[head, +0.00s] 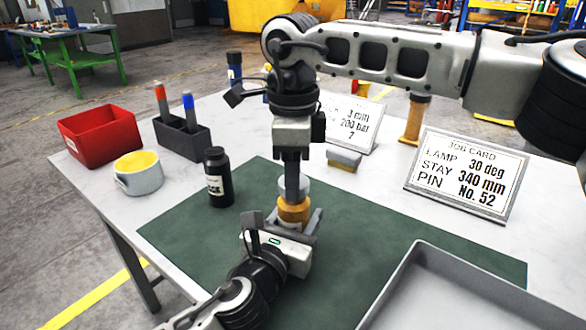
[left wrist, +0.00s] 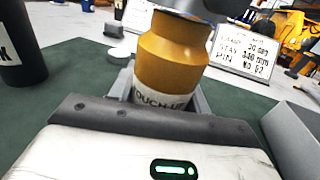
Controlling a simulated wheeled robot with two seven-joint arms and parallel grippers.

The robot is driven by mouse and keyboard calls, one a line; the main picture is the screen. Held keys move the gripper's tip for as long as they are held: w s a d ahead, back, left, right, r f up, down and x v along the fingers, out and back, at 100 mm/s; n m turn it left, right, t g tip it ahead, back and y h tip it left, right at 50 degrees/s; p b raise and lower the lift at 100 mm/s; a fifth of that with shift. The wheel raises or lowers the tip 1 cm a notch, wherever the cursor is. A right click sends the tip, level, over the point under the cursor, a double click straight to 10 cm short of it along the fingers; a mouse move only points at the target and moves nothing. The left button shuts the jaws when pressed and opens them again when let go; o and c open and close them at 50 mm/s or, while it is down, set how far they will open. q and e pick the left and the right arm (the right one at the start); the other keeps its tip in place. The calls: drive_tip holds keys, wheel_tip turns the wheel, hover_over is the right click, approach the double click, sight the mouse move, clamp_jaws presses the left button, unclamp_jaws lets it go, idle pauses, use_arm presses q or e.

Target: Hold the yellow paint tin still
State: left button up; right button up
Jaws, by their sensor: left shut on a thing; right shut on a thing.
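The yellow paint tin (head: 293,211) stands upright over the green mat; it is large in the left wrist view (left wrist: 172,62), with a partly hidden "TOUCH-UP" label. My left gripper (head: 292,222) is shut on its lower body, a finger on each side, which also shows in the left wrist view (left wrist: 163,92). My right gripper (head: 292,192) reaches down from above and is shut at the tin's top. Its fingers hide the top, so I cannot tell whether they grip a lid or the rim. A pale round piece (left wrist: 119,53) lies behind the tin.
A black bottle (head: 218,178) stands left on the green mat (head: 380,245). A grey tray (head: 440,290) is at front right. A cup (head: 140,180), red bin (head: 98,140), marker holder (head: 183,140) and job card (head: 466,175) surround the mat.

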drive_tip(key=shift+f, duration=0.55)
